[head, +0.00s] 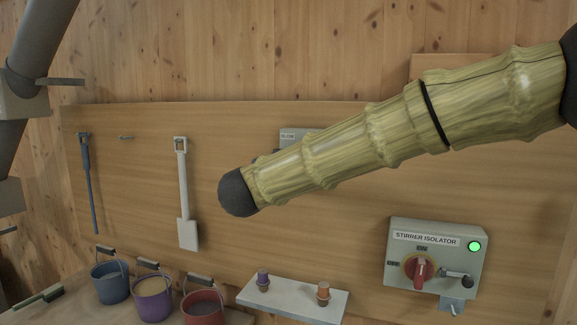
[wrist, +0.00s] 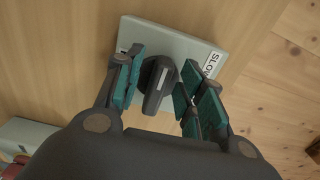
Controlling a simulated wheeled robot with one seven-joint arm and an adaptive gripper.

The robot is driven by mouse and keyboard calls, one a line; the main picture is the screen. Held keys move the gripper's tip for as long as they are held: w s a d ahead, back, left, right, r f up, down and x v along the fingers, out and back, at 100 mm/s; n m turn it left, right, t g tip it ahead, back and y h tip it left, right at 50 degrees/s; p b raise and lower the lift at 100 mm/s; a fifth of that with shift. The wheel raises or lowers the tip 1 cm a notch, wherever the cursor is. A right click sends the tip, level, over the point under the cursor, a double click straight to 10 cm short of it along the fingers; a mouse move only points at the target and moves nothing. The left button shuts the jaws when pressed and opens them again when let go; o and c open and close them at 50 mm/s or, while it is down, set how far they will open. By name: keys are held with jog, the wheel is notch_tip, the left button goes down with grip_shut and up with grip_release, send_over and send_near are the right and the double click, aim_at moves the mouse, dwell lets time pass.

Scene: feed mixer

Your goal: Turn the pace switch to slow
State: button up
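The pace switch is a dark knob (wrist: 158,84) with a pale line on it, mounted on a grey box (wrist: 150,33). A label reading SLOW (wrist: 212,64) is on the box's right side in the wrist view. The knob's bar runs slightly slanted, its pale line at the upper end, not facing the label. My gripper (wrist: 160,88) is open, with teal pads on both sides of the knob; I cannot tell if they touch it. In the head view the box (head: 287,134) is mostly hidden behind my arm, as is my gripper.
A stirrer isolator box (head: 436,258) with a red handle and green light is at the lower right. A shelf (head: 290,301) with two small knobbed items, several buckets (head: 153,297) and hanging tools (head: 184,195) are on or below the wooden board (head: 350,240).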

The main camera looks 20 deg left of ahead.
jog(key=s, duration=1.1)
jog(key=shift+s+a, duration=0.15)
jog(key=shift+s, duration=0.15)
